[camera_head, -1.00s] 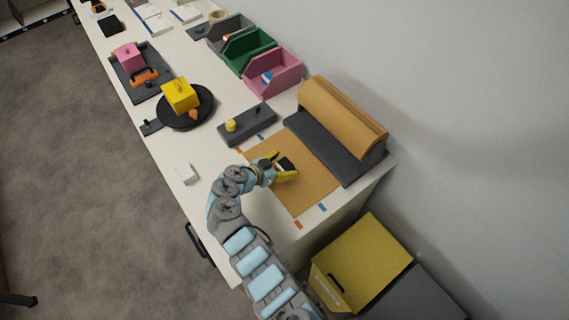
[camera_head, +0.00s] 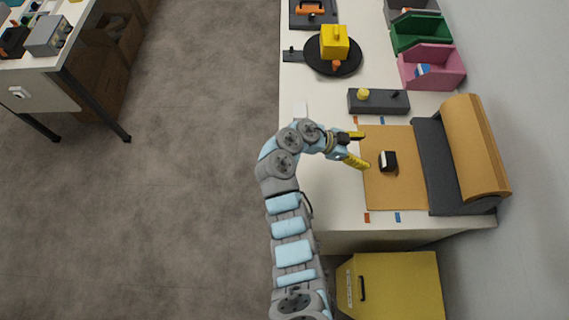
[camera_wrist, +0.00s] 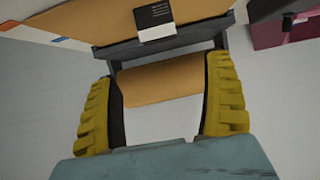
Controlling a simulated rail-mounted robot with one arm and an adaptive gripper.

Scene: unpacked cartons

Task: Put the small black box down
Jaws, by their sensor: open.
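The small black box (camera_head: 388,161), with a white face on its left side, rests on the brown paper sheet (camera_head: 408,191) in the head view. In the wrist view the box (camera_wrist: 153,18) shows at the top, beyond the fingertips, with a black part and a white part. My gripper (camera_head: 360,149) is open, its yellow fingers apart and empty. It is to the left of the box, at the sheet's left edge, with a clear gap between them. In the wrist view the space between its fingers (camera_wrist: 163,95) holds nothing.
A brown paper roll (camera_head: 474,148) on a dark holder stands right of the sheet. A grey block with a yellow knob (camera_head: 378,102) lies behind it. Pink (camera_head: 432,68) and green (camera_head: 420,35) bins stand at the back right. A yellow-lidded bin (camera_head: 400,285) is below the table's front edge.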

